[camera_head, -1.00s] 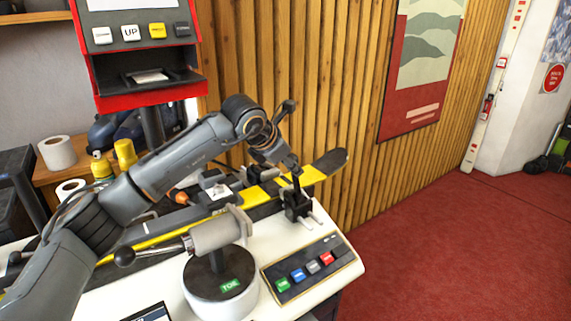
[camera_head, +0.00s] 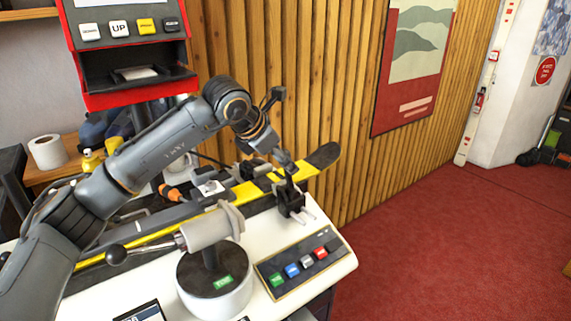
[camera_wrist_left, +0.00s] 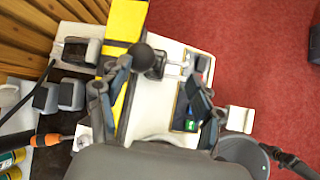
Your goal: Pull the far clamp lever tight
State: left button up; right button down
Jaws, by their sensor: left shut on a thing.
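The far clamp (camera_head: 291,201) is a dark block with pale jaws near the far end of the yellow and black ski (camera_head: 318,160). Its lever ends in a dark ball knob (camera_wrist_left: 143,57), seen in the left wrist view beside one of my fingers. My left gripper (camera_head: 284,160) is at the lever, above the clamp, and is shut on it. In the wrist view the fingers of my left gripper (camera_wrist_left: 158,88) flank the knob area; the exact contact is partly hidden. My right gripper is out of view.
In front stand a grey roller-shaped toe unit (camera_head: 212,229) with a ball-ended handle and a button panel (camera_head: 302,262). A red-framed machine (camera_head: 133,92) stands behind my arm at left. The wood-slatted wall (camera_head: 310,80) is close behind; open red carpet lies right.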

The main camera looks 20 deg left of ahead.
pick_arm(q)
jog(key=v, duration=0.7)
jog(key=shift+s+a, duration=0.2)
jog(key=shift+s, duration=0.1)
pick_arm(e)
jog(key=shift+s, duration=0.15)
pick_arm(q)
jog(key=shift+w, duration=0.1)
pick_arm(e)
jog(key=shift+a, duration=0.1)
